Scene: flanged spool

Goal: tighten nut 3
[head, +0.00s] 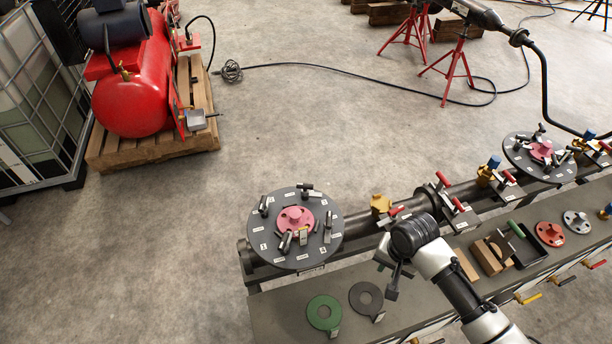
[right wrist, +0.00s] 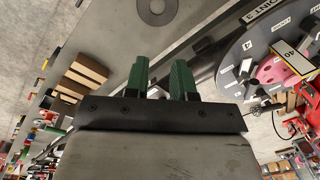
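A round dark flange (head: 267,247) with a pink hub (head: 296,217) sits at the left end of the spool pipe in the head view. Several bolts with nuts stand around it beside small white tags. The tags are too small there to tell which nut is 3. The flange (right wrist: 232,88) also shows at the right of the right wrist view, with a tag reading 4. My right gripper (head: 393,284) is right of the flange, above the bench and apart from it. Its green fingertips (right wrist: 160,80) are spread with nothing seen between them. My left gripper is out of view.
Valves with red handles line the pipe. A second flange (head: 518,155) is at the far right. Open floor lies behind the flange.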

